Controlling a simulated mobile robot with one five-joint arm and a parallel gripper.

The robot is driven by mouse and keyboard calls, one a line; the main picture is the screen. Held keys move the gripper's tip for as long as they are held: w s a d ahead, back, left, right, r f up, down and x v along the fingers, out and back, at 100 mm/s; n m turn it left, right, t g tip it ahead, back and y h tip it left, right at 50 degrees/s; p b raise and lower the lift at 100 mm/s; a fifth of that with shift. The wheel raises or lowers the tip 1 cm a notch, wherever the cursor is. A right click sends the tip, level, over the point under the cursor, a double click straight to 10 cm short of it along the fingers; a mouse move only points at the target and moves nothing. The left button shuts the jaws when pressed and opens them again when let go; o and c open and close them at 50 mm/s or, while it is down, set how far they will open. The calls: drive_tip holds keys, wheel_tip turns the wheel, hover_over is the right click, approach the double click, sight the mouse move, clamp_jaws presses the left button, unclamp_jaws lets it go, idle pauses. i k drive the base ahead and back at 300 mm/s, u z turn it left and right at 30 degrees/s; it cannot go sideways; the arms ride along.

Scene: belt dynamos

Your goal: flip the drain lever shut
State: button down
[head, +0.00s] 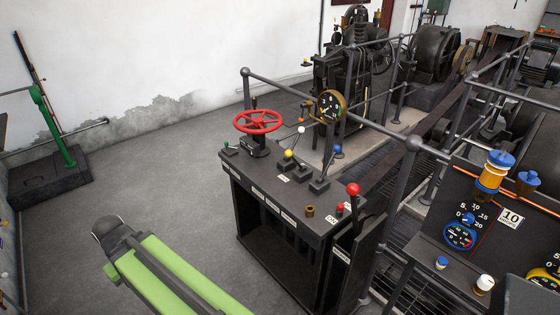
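A dark control desk (285,205) stands in the middle of the head view. On its top are levers with a yellow knob (289,153), a white knob (301,130) and a blue knob (337,149). A red-knobbed lever (352,190) rises at the near right corner, and a small green-knobbed lever (226,145) sits at the far left corner. The small labels are unreadable, so I cannot tell which is the drain lever or its position. My green arm shows at the bottom left, apart from the desk. No gripper fingers can be seen.
A gauge panel (485,220) with blue-capped oilers is at the right. A green floor lever (54,125) stands far left. The left floor is clear.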

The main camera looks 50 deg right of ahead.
sight(288, 153)
drive_tip(key=z, duration=0.05)
drive_tip(key=i, duration=0.9)
drive_tip(key=u, duration=0.1)
